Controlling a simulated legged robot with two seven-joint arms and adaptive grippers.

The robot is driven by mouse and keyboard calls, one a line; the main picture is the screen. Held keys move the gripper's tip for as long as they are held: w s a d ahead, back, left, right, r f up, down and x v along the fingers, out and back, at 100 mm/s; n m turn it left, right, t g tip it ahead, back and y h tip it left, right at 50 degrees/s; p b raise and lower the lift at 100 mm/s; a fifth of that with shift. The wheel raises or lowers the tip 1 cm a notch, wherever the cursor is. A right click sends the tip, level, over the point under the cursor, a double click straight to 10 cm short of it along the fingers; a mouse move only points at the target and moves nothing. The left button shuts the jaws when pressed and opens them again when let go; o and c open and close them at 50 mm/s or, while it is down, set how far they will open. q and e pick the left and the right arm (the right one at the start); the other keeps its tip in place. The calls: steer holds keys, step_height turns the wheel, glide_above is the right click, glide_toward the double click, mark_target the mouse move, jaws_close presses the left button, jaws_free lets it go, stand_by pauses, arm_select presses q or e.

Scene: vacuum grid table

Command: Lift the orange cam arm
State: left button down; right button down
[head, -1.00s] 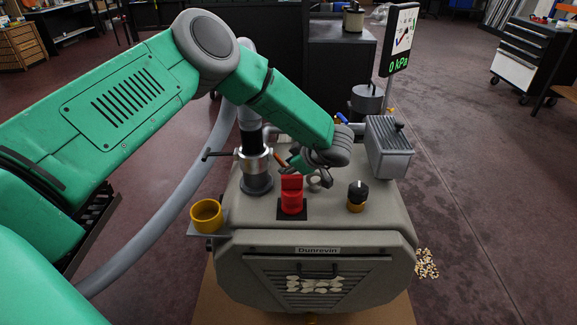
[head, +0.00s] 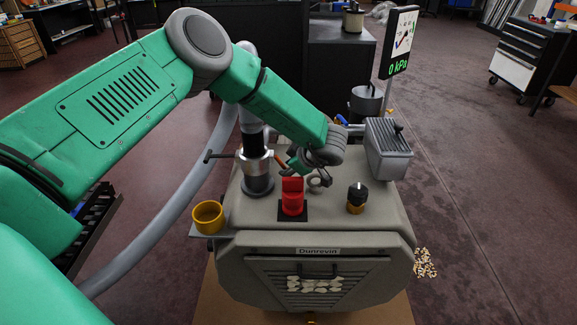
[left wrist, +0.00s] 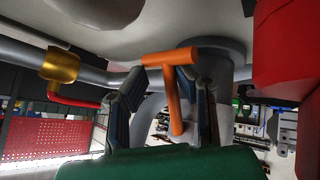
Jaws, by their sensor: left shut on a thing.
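The orange cam arm (left wrist: 172,85) is a T-shaped piece in the left wrist view, with a crossbar on top and a stem running down between my fingers. It sits in front of a grey pipe with a flange. A small bit of it (head: 281,162) shows in the head view, beside the metal coupling. My left gripper (left wrist: 165,110) is shut on the orange cam arm, with one finger on each side. In the head view my left gripper (head: 300,164) is behind the red switch, and its fingertips are partly hidden. My right gripper is not in view.
The red switch (head: 292,197) stands just in front of my gripper. The coupling with a side handle (head: 255,165) is close on its left. A black knob (head: 357,196), a grey ribbed box (head: 387,148) and a yellow cup (head: 207,216) are around it. The display (head: 399,68) reads 0 kPa.

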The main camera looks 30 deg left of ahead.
arm_select(q)
steer(key=h+p, duration=0.1)
steer(key=r+t+p, duration=0.1)
steer(key=p, duration=0.1)
steer(key=w+r+n+h+p, duration=0.1)
steer(key=shift+d+t+h, duration=0.25)
steer(key=shift+t+h, duration=0.05)
steer(key=shift+w+d+r+n+t+h+p, duration=0.1)
steer(key=shift+d+r+n+t+h+p, duration=0.15)
steer(key=shift+h+p, duration=0.3)
steer(key=shift+w+r+n+t+h+p, duration=0.15)
steer(key=shift+r+t+h+p, duration=0.1)
steer(key=shift+t+h+p, duration=0.25)
steer(key=shift+d+r+n+t+h+b, duration=0.1)
steer(key=shift+r+n+t+h+b, duration=0.35)
steer(key=shift+h, duration=0.45)
steer(key=shift+d+r+n+t+h+b, duration=0.1)
steer(key=shift+r+n+t+h+b, duration=0.15)
steer(key=shift+r+t+h+b, duration=0.45)
steer(key=shift+w+h, duration=0.1)
steer(key=shift+h, duration=0.15)
steer(key=c, duration=1.2)
jaws_free()
steer(key=shift+f, duration=0.15)
steer(key=v, duration=1.1)
